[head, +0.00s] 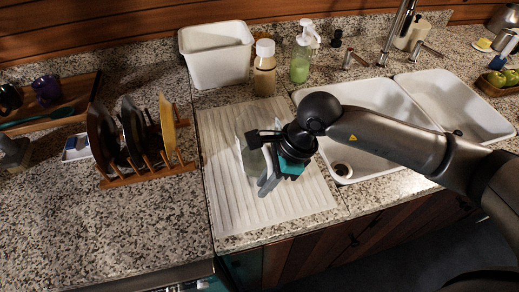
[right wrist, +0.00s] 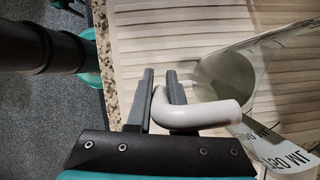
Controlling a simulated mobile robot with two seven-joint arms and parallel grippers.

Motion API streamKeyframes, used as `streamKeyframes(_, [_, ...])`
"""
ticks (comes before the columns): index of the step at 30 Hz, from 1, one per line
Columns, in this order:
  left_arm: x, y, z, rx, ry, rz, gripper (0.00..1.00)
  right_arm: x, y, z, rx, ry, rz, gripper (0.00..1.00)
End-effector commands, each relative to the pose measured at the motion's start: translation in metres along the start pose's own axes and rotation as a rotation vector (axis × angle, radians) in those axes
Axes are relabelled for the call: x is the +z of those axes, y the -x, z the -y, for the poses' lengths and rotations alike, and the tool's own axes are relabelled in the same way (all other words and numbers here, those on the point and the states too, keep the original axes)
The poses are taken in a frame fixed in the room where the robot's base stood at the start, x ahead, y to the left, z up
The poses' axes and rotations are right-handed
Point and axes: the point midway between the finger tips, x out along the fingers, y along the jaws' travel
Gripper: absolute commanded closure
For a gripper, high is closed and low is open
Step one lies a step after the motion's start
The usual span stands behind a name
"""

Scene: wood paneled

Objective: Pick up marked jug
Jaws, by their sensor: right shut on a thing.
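The marked jug (head: 251,158) is pale and see-through, on the ribbed draining mat (head: 222,205) left of the sink. In the right wrist view the jug (right wrist: 232,72) shows dark printed letters and a thick white handle (right wrist: 205,113). My right gripper (head: 267,183) reaches over the mat from the right and hides part of the jug in the head view. In the right wrist view its two dark fingers (right wrist: 162,95) are shut on the handle. Whether the jug's base touches the mat is not clear. My left gripper is not in view.
A wooden rack (head: 150,176) of upright plates stands left of the mat. A white tub (head: 217,58), a jar (head: 264,70) and a green soap bottle (head: 301,57) stand behind. The double sink (head: 385,95) is at the right. The left front counter is clear.

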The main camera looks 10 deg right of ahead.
Motion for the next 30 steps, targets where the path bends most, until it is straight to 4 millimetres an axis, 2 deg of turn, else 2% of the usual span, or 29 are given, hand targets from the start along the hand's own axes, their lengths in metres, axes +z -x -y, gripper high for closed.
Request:
streamKeyframes(8, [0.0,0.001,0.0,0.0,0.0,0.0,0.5,0.004,0.007,0.001,-0.004,0.002,0.003,1.0])
streamKeyframes(13, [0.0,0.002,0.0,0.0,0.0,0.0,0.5,0.012,0.028,0.001,-0.006,0.004,0.003,1.0])
streamKeyframes(17, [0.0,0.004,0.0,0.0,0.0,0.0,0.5,0.024,0.057,0.002,-0.01,0.007,0.004,1.0])
streamKeyframes(24, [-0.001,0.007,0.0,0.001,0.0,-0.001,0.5,0.052,0.123,0.001,-0.01,0.006,0.004,1.0])
streamKeyframes(30, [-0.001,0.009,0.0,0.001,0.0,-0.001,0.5,0.068,0.163,-0.001,-0.007,0.005,0.003,1.0])
